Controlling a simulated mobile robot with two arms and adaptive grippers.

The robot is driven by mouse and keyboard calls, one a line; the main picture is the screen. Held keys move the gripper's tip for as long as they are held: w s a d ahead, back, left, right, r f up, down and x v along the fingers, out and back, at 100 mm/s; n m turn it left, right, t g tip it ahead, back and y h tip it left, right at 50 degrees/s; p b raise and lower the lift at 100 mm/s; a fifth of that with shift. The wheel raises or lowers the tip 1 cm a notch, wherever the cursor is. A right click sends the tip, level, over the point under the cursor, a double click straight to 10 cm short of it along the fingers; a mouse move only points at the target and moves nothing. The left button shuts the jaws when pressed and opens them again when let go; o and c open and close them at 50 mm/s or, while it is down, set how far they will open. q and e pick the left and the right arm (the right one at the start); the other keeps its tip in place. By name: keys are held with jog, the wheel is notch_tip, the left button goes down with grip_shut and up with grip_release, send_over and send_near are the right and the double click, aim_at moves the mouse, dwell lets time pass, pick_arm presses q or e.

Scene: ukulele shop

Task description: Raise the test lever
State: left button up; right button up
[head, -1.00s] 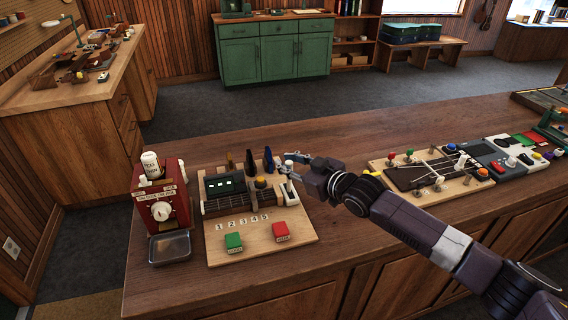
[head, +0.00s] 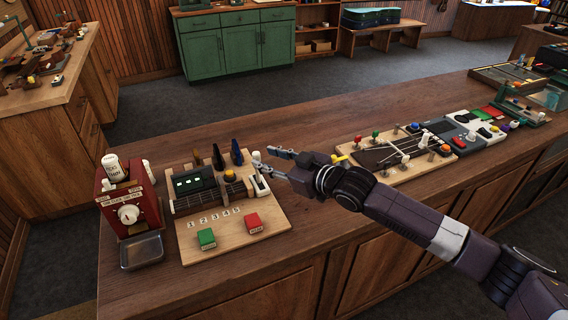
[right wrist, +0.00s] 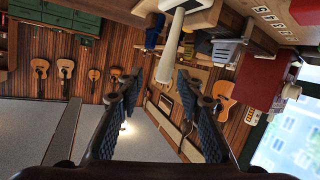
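The white test lever (head: 257,160) stands at the right edge of the wooden test board (head: 248,232), on a white base. In the right wrist view the lever's white handle (right wrist: 170,55) shows in front of the gap between my fingertips. My right gripper (head: 271,162) is just right of the lever, its two fingers spread and nothing held. In the right wrist view the gripper (right wrist: 160,82) also shows open. The fingers look apart from the handle; exact depth is hard to judge. My left gripper is out of view.
The board carries a green block (head: 206,239), a red block (head: 253,223), a small display (head: 190,183) and a yellow knob (head: 229,175). A red machine (head: 128,205) with a metal tray (head: 142,252) stands left. A fretboard jig (head: 400,155) lies to the right.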

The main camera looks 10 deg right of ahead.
jog(key=v, duration=0.6)
jog(key=shift+d, duration=0.2)
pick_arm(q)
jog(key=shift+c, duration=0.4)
pick_arm(e)
jog(key=shift+s, duration=0.1)
